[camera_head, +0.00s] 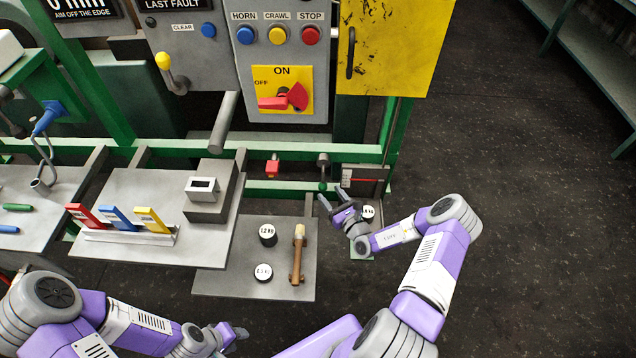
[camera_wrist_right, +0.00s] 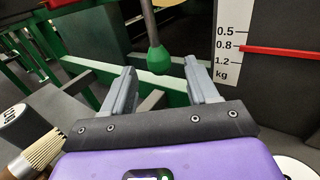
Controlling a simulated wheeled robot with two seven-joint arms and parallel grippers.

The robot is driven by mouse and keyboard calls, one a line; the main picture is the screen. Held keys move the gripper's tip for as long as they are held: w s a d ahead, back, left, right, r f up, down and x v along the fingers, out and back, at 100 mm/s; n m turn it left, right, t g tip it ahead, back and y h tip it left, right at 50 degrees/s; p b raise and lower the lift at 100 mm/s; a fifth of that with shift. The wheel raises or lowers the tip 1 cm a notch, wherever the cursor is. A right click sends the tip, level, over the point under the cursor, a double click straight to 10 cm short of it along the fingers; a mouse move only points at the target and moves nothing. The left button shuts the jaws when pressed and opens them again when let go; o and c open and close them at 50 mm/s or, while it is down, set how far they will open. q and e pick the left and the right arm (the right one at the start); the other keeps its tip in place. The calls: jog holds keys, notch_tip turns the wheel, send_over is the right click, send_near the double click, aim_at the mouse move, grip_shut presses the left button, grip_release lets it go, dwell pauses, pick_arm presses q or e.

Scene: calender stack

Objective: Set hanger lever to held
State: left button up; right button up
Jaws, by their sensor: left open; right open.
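A grey lever with a green knob (camera_head: 322,186), which looks like the hanger lever, hangs down from the green frame beside a small scale panel (camera_head: 362,178). My right gripper (camera_head: 332,199) is open and empty just below and right of the knob. In the right wrist view, the green knob (camera_wrist_right: 158,58) appears between the two open fingertips (camera_wrist_right: 158,75), apart from both fingers. The scale reads 0.5, 0.8 and 1.2 kg, with a red pointer (camera_wrist_right: 280,52) near 0.8. My left gripper (camera_head: 240,334) is open at the bottom of the head view, far from the lever.
A grey shelf (camera_head: 215,281) left of my right gripper holds labelled weights (camera_head: 268,235) and a wooden-handled brush (camera_head: 298,255). Another weight (camera_head: 368,212) stands beside that gripper. A red block (camera_head: 272,168) hangs left of the lever. Open floor (camera_head: 520,220) lies to the right.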

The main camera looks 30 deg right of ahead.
aim_at(321, 182)
jog(key=w+b, duration=0.2)
jog(key=w, duration=0.4)
jog(key=shift+a, duration=0.2)
jog(key=shift+w, duration=0.5)
jog(key=shift+c, duration=0.2)
grip_shut()
